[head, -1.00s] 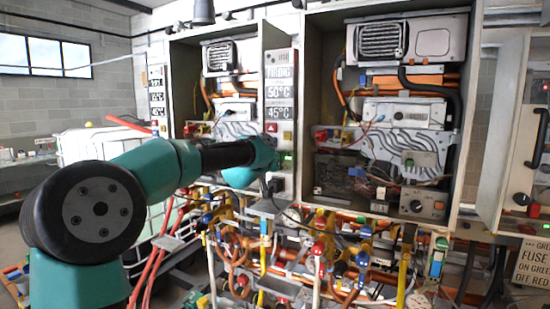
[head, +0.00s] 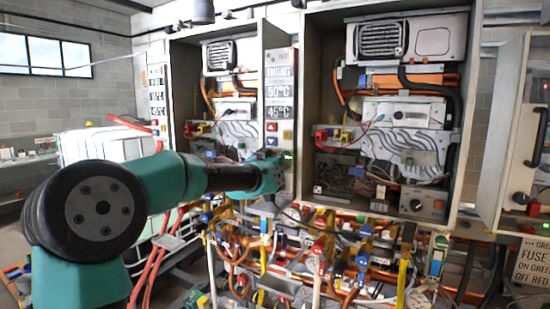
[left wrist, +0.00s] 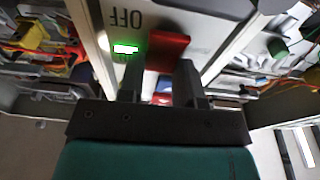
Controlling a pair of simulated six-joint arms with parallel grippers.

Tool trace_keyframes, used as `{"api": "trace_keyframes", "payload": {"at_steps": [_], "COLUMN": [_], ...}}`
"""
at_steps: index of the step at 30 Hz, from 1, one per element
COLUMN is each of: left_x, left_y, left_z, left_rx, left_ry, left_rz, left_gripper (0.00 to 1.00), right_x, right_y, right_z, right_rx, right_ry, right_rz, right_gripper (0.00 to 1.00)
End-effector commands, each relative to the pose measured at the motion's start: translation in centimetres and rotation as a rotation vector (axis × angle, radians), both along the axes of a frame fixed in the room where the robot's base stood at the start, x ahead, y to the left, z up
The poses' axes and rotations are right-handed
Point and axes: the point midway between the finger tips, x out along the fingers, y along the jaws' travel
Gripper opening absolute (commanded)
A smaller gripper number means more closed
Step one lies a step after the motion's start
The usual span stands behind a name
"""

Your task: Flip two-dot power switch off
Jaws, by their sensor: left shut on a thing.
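The red power switch (left wrist: 168,50) sits on a pale panel in the left wrist view, beside an upside-down OFF label (left wrist: 125,18) and a lit green indicator (left wrist: 126,48). My left gripper (left wrist: 160,72) is at this switch and shut on it, its two dark fingers apart with the switch at their tips. In the head view my left gripper (head: 270,162) is at the lower part of the narrow control panel (head: 279,70) between two open heater cabinets, and the hand hides the switch there. I cannot make out a two-dot mark. My right gripper is not in view.
The right heater cabinet (head: 385,195) stands open, with wires and pipes inside. Its door (head: 507,130) is swung out to the right. Several valves and orange pipes (head: 300,250) crowd the space below the cabinets. Red and blue buttons (left wrist: 163,92) show between my fingers.

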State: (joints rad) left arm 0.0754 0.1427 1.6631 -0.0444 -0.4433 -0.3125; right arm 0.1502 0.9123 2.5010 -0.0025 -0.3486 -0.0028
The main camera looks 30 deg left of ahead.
Motion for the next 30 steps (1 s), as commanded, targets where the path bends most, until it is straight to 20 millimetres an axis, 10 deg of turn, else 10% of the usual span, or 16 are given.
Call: {"api": "trace_keyframes", "payload": {"at_steps": [23, 24, 30], "left_x": [-0.42, -0.42, -0.39], "left_y": [0.11, 0.10, 0.00], "left_z": [-0.51, -0.50, -0.47], "left_rx": [0.021, 0.021, 0.022], "left_ry": [-0.195, -0.194, -0.195], "left_rz": [-0.001, -0.001, -0.003], "left_gripper": [0.08, 0.33, 0.52], "right_x": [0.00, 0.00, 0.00], "right_y": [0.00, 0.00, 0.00], "right_z": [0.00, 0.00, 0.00], "right_rx": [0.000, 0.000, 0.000], "right_ry": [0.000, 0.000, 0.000], "right_rz": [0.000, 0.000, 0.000], "right_gripper": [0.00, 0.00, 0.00]}}
